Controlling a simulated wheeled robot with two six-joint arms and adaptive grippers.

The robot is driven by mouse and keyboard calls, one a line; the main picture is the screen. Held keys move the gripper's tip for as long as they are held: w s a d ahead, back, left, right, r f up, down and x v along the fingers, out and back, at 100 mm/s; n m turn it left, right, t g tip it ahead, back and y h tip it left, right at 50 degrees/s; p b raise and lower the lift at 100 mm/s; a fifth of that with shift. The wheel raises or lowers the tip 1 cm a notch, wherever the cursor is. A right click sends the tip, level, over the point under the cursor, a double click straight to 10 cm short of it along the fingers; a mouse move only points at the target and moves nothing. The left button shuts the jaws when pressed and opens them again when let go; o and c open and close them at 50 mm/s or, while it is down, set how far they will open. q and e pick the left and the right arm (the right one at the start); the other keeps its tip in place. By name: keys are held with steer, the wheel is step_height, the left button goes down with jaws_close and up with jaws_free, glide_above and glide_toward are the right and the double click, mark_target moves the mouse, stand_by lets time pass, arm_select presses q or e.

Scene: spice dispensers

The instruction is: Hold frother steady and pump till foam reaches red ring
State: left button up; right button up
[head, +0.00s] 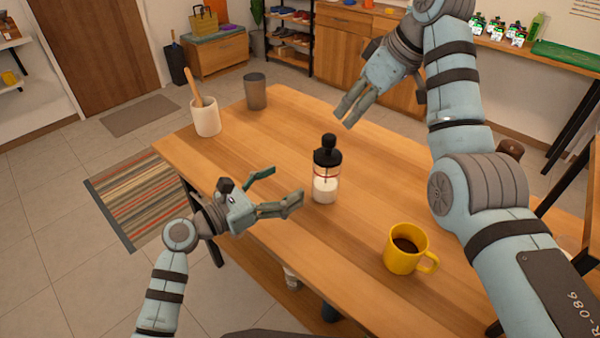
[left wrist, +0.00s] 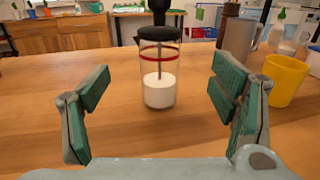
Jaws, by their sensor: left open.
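The frother (head: 325,177) stands upright on the wooden table (head: 290,136). It is a clear glass jar with a black lid, a black plunger knob and a red ring. In the left wrist view the frother (left wrist: 160,75) is centred ahead, between the fingers but beyond them. White liquid fills its lower part, below the red ring. My left gripper (head: 285,186) is open and empty, just left of the jar, not touching it. My right gripper (head: 348,113) is raised above and behind the frother, with nothing visible in it; its finger gap is unclear.
A yellow mug (head: 400,250) of dark drink stands front right of the frother. A white crock (head: 206,118) with a wooden utensil and a grey cup (head: 255,92) stand at the far left. The table around the frother is clear.

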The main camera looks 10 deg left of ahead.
mark_target(326, 162)
arm_select(q)
steer(key=x, duration=1.3)
steer(key=c, duration=1.5)
steer(key=shift+c, duration=0.2)
steer(key=shift+f, duration=0.1)
arm_select(e)
steer(key=shift+o, duration=0.4)
